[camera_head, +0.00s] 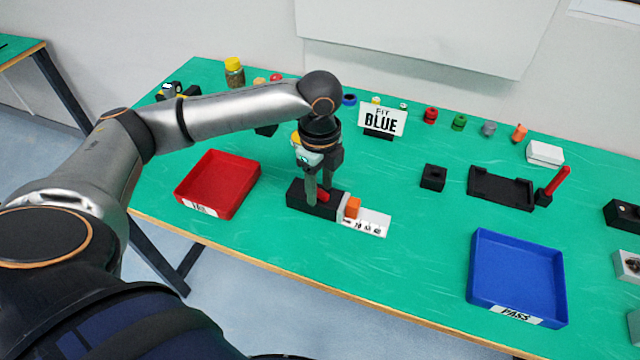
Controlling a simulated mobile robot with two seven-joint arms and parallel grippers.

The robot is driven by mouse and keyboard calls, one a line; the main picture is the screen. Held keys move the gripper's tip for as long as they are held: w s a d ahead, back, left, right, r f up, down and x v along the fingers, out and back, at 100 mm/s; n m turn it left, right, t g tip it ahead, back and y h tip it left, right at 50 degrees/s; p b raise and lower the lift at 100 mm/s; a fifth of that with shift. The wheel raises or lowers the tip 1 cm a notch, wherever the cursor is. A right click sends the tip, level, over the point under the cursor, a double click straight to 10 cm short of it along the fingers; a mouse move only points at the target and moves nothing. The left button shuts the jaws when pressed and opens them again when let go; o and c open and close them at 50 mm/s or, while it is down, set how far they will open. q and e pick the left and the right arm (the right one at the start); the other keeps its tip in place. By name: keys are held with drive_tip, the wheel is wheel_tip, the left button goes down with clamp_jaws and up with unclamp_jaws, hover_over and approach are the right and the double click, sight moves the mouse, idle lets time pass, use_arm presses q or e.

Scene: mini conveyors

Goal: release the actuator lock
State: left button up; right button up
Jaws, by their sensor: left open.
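A black block (297,196) stands near the middle front of the green table, with a small red part (323,197) on its top. A white panel (371,222) with small dark marks and an orange piece (352,207) adjoins its right end. My left gripper (318,194) points down over the block, open, its fingers by the red part. The fingers partly hide the red part, and I cannot tell whether they touch it. Which part is the actuator lock is not clear. My right gripper is not in view.
A red tray (247,197) lies left of the block and a blue tray (518,312) at right front. A black fixture (502,187) with a red lever (556,181) is at right. Table between block and blue tray is clear.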

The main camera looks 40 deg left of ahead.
use_arm(q)
clamp_jaws()
idle(0.4)
drive_tip(key=n+p, duration=0.1)
drive_tip(key=p, duration=0.2)
drive_tip(key=shift+r, duration=0.3)
drive_tip(key=shift+w+f, duration=0.1)
drive_tip(key=shift+f, duration=0.15)
unclamp_jaws()
